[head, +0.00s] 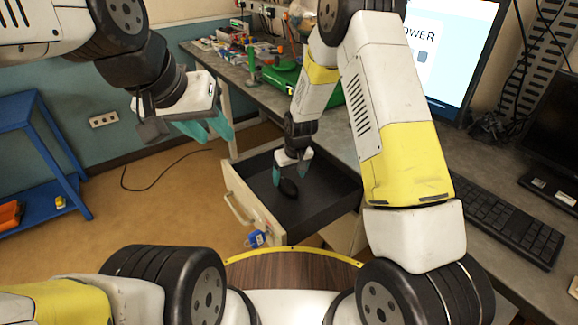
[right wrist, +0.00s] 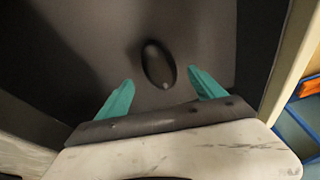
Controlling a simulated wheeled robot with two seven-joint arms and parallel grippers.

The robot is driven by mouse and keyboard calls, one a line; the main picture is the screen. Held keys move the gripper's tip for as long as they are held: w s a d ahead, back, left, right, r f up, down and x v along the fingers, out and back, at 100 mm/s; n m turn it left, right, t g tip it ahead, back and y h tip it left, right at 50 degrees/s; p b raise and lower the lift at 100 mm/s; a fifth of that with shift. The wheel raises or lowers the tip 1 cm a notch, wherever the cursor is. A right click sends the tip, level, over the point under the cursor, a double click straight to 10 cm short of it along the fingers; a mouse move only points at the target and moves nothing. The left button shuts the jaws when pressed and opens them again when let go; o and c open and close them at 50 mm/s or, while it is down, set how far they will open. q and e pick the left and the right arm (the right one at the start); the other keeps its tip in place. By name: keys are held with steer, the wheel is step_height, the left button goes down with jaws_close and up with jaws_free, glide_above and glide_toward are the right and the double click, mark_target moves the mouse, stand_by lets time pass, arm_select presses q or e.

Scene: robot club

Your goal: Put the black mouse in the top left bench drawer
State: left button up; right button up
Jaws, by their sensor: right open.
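The top left bench drawer (head: 322,204) is pulled open, with a dark, otherwise bare interior. The black mouse (head: 288,188) is inside it or just above its floor; in the right wrist view the mouse (right wrist: 158,65) appears against the dark drawer bottom. My right gripper (head: 290,175) reaches down into the drawer beside the mouse. In the right wrist view its teal fingers (right wrist: 162,88) are spread, with the mouse just beyond and between their tips, not clasped. My left gripper (head: 210,128) hangs open and empty over the floor, left of the drawer.
The bench (head: 240,62) carries a green case (head: 282,76), tools, a monitor (head: 448,50) and a black keyboard (head: 503,218). A blue padlock-like tag (head: 257,239) hangs at the drawer front. A blue shelf (head: 40,150) stands at left. The floor between is mostly clear.

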steer(key=a+v, duration=0.1)
steer(key=v, duration=0.6)
step_height(320, 180, up, 12)
steer(key=m+t, duration=0.1)
glide_above(292, 190)
steer(key=s+d, duration=0.3)
steer(key=d, duration=0.2)
steer(key=s+d+r+m, duration=0.1)
steer(key=s+d+r, duration=0.2)
steer(key=s+r, duration=0.25)
steer(key=s+d+r+m+t, duration=0.1)
steer(key=s+d+r, duration=0.2)
steer(key=s, duration=0.6)
steer(key=s+d+r+m+t, duration=0.1)
steer(key=s+d+r, duration=0.2)
steer(key=s+r, duration=0.4)
steer(key=shift+s+d+r+m+t+y, duration=0.2)
steer(key=shift+s+m+t+y, duration=0.15)
steer(key=shift+s, duration=0.55)
arm_select(q)
steer(key=shift+c, duration=0.5)
